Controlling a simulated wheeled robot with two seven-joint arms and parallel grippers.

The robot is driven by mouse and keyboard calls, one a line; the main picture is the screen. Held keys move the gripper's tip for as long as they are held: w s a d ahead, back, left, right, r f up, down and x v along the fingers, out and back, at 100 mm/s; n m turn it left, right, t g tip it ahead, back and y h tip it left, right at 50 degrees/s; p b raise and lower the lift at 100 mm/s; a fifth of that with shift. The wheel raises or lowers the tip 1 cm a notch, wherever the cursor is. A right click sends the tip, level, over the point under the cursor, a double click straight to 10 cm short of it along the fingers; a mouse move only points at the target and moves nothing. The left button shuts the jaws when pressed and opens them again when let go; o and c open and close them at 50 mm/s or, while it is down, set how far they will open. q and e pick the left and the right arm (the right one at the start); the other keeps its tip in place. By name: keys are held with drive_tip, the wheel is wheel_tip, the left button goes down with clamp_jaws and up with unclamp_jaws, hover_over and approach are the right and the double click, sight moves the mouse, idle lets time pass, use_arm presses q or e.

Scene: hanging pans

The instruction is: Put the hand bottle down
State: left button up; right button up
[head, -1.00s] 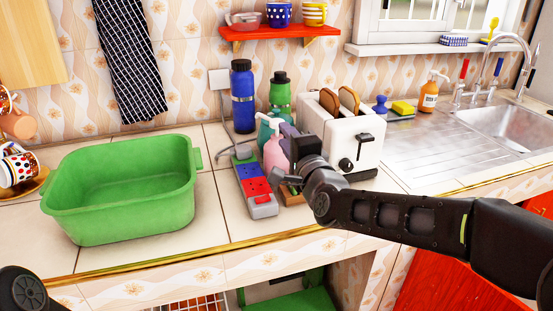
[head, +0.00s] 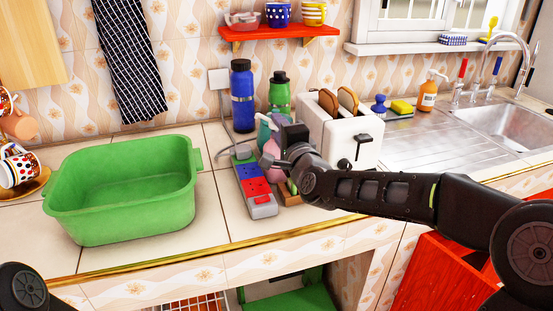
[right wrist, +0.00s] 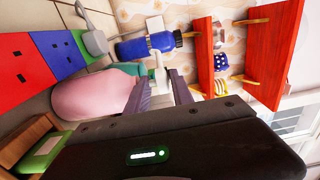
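The hand bottle, a pink pump bottle (head: 271,148), stands on the counter in the head view, partly hidden by my right gripper (head: 289,150). In the right wrist view the pink body (right wrist: 92,97) lies just left of the fingers, close to them; whether they touch it I cannot tell. The fingers of my right gripper (right wrist: 160,92) are apart, and a white pump part shows in the gap between them. A teal bottle (right wrist: 135,70) stands behind the pink one. My left gripper is not in view.
A power strip (head: 253,187) lies just left of the bottle. A white toaster (head: 340,135) stands to the right, and blue (head: 242,98) and green (head: 279,93) bottles stand behind. A green basin (head: 125,195) fills the left counter. The counter's front edge is clear.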

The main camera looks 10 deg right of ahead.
drive_tip(key=shift+c, duration=0.6)
clamp_jaws()
